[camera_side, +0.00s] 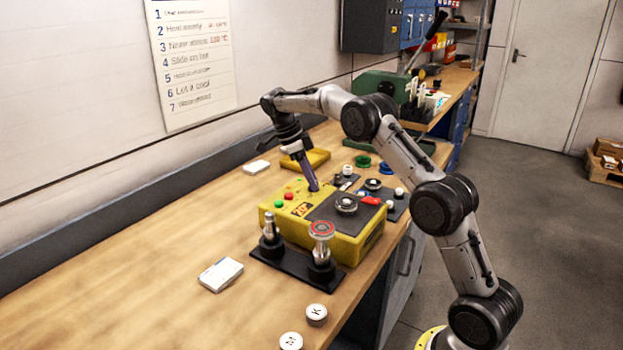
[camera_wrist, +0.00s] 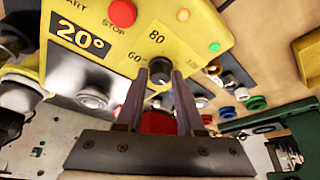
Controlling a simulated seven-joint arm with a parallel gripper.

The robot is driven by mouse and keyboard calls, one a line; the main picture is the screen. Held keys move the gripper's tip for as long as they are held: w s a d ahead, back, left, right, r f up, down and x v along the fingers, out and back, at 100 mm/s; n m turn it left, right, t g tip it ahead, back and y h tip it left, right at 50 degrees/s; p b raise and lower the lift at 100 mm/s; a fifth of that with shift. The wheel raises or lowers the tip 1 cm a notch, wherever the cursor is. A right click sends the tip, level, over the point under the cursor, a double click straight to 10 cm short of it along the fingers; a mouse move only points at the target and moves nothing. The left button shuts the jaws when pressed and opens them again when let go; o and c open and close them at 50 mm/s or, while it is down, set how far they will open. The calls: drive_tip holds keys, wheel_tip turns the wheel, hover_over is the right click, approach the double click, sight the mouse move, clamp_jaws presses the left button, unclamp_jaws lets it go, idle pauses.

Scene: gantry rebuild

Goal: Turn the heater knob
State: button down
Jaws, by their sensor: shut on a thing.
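The yellow heater (camera_side: 278,229) sits on the wooden bench in the side view. Its panel (camera_wrist: 200,25) fills the top of the wrist view, with a "20°" display (camera_wrist: 80,38), a red STOP button (camera_wrist: 122,13) and the dial marks 60 and 80. The dark heater knob (camera_wrist: 160,70) lies between my fingertips, beside these marks. My gripper (camera_side: 313,187) reaches down to the heater's top in the side view. In the wrist view my gripper (camera_wrist: 161,76) is shut on the knob, one finger on each side. In the side view the knob is hidden by the fingers.
A black stand (camera_side: 290,262) with metal posts is in front of the heater. A white block (camera_side: 220,274) and two round lettered pieces (camera_side: 317,314) lie on the bench nearby. A yellow tray (camera_side: 318,158) and small coloured rings are behind. The left bench is largely clear.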

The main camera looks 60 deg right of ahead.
sight(300, 190)
drive_tip(key=shift+m, duration=0.6)
drive_tip(key=c, duration=0.5)
unclamp_jaws()
drive_tip(key=v, duration=0.6)
drive_tip(key=shift+w+r, duration=0.1)
drive_tip(key=shift+w, duration=0.1)
drive_tip(key=shift+w+a+r, duration=0.1)
drive_tip(key=shift+w+r, duration=0.05)
drive_tip(key=shift+r, duration=0.45)
